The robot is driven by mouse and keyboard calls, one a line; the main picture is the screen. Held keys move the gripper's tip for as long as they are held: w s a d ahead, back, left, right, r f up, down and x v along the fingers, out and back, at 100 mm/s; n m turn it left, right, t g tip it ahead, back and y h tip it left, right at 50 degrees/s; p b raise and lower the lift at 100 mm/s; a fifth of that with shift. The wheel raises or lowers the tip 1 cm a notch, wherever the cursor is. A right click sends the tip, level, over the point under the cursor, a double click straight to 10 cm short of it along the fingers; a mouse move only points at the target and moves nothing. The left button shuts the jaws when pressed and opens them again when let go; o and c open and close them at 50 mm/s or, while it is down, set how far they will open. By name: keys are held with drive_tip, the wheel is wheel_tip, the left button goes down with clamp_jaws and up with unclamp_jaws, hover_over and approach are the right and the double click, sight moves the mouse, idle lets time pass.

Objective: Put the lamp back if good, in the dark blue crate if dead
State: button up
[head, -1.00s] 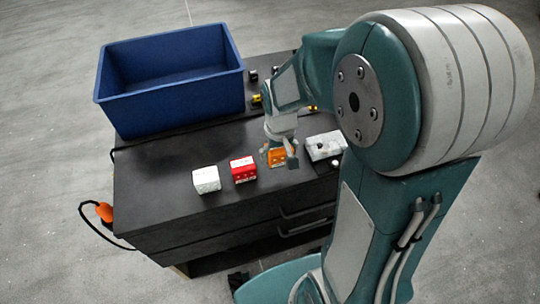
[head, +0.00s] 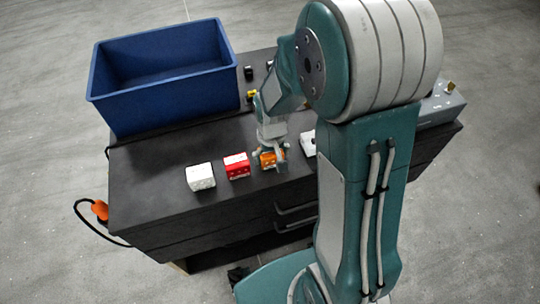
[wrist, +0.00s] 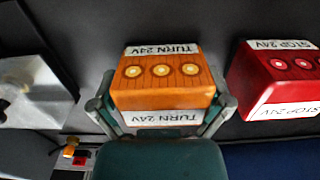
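An orange block marked "TURN 24V" (wrist: 163,76), with three round spots on its face, lies on the dark bench and also shows in the head view (head: 268,160). My gripper (wrist: 163,92) is around it, one finger close along each side; I see no clear grip, and whether the fingers touch it is hard to tell. In the head view my gripper (head: 270,154) is low over the bench at the orange block. The dark blue crate (head: 167,100) stands at the bench's back left, and the inside that shows is empty.
A red block marked "STOP 24V" (head: 236,165) and a white block (head: 201,177) stand left of the orange one. A pale box (head: 308,143) is close on its right, partly behind my arm. A grey unit (head: 441,104) is at the right. Small dark and yellow parts (head: 250,73) lie beside the crate.

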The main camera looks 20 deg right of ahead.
drive_tip(key=shift+a, duration=0.1)
drive_tip(key=shift+a+r, duration=0.1)
drive_tip(key=shift+r, duration=0.15)
wheel_tip(320, 180, up, 12)
drive_tip(key=shift+f, duration=0.15)
drive_tip(key=s+r+t, duration=0.5)
drive_tip(key=s+r, duration=0.6)
drive_tip(key=s, duration=0.3)
drive_tip(key=shift+s+t, duration=0.15)
drive_tip(key=shift+t, duration=0.15)
